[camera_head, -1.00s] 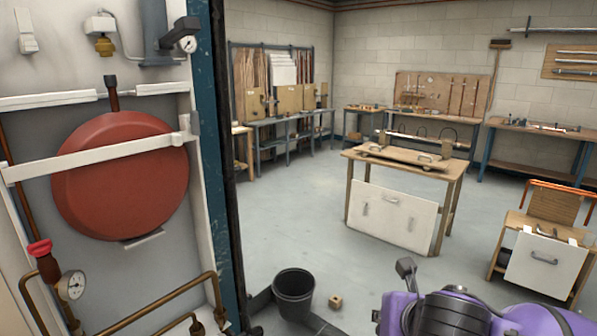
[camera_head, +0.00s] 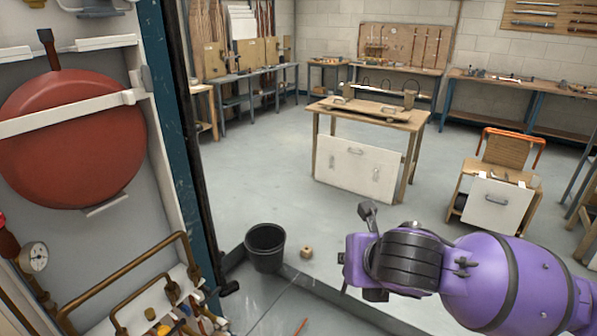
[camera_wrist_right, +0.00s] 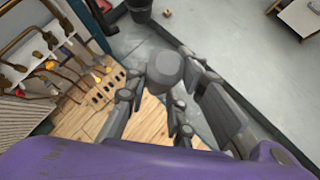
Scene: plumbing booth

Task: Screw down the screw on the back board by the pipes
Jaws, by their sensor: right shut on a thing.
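The back board (camera_head: 88,238) is a pale panel at the left of the head view. Copper pipes (camera_head: 128,272) run along its lower part, and they also show at the left of the wrist view (camera_wrist_right: 35,38). I cannot make out the screw in either view. My right arm reaches in from the right in the head view, away from the board. In the right wrist view my right gripper (camera_wrist_right: 150,112) is shut on a grey round-ended object (camera_wrist_right: 165,70), partly hidden by the fingers; I cannot tell what it is. My left gripper is out of view.
A red round tank (camera_head: 75,140) and a pressure gauge (camera_head: 35,257) sit on the board. A black bucket (camera_head: 265,248) and small wooden block (camera_head: 306,252) stand on the floor. A wooden table (camera_head: 368,115) is farther back. The floor between is clear.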

